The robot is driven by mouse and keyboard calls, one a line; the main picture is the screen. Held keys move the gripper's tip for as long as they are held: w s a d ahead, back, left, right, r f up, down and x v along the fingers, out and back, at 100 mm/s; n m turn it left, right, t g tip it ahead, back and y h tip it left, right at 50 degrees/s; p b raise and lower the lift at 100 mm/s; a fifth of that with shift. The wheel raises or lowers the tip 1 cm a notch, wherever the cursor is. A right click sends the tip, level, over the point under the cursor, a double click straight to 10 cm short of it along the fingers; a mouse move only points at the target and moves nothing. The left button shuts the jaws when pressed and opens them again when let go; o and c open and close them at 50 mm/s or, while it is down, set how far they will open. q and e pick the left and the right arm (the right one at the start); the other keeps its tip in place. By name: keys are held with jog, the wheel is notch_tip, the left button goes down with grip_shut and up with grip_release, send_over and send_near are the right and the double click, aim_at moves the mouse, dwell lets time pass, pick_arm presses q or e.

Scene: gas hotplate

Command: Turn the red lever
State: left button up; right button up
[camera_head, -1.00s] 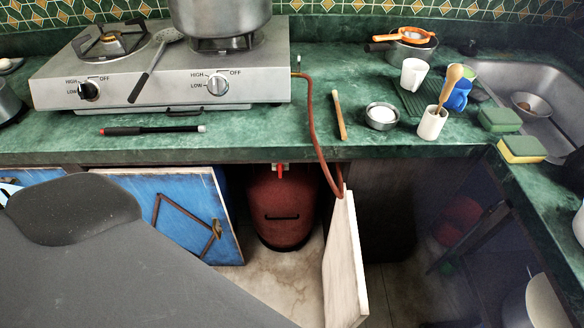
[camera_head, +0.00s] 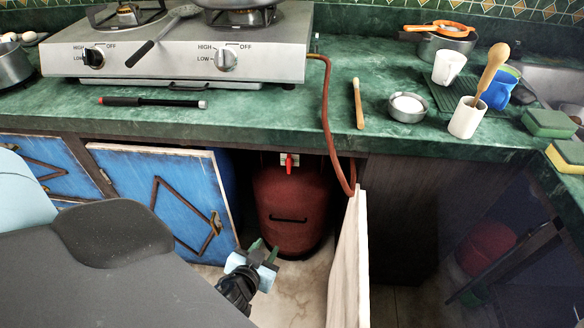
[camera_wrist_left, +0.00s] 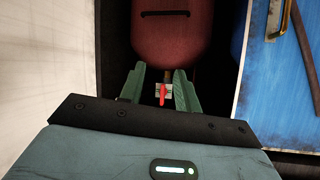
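The red lever (camera_head: 289,164) sits on the pale valve on top of the red gas cylinder (camera_head: 290,215), inside the open cabinet under the counter. My left gripper (camera_head: 264,254) is open, with green fingers, in front of the cabinet opening and lower in the picture than the lever. In the left wrist view the cylinder (camera_wrist_left: 173,40) appears upside down. The red lever (camera_wrist_left: 163,94) shows there between the two fingers of the left gripper (camera_wrist_left: 160,85), and nothing is gripped. I cannot tell how far the fingertips are from the lever. My right gripper is not in view.
An orange hose (camera_head: 328,120) runs from the stove (camera_head: 180,55) over the counter edge (camera_head: 230,125). The opening between the doors is clear in front of the cylinder.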

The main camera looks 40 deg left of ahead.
pick_arm(q)
jog(key=w+a+r+n+t+y+b, duration=0.2)
jog(key=w+a+r+b, duration=0.1)
jog(key=w, duration=0.6)
jog(key=n+t+y+b, duration=0.1)
jog(key=n+y+b, duration=0.1)
jog(key=n+y, duration=0.1)
send_near(288, 161)
jog(key=x, duration=0.3)
jog(key=shift+x, duration=4)
jog(key=shift+m, duration=0.3)
jog(key=shift+r, duration=0.1)
grip_shut()
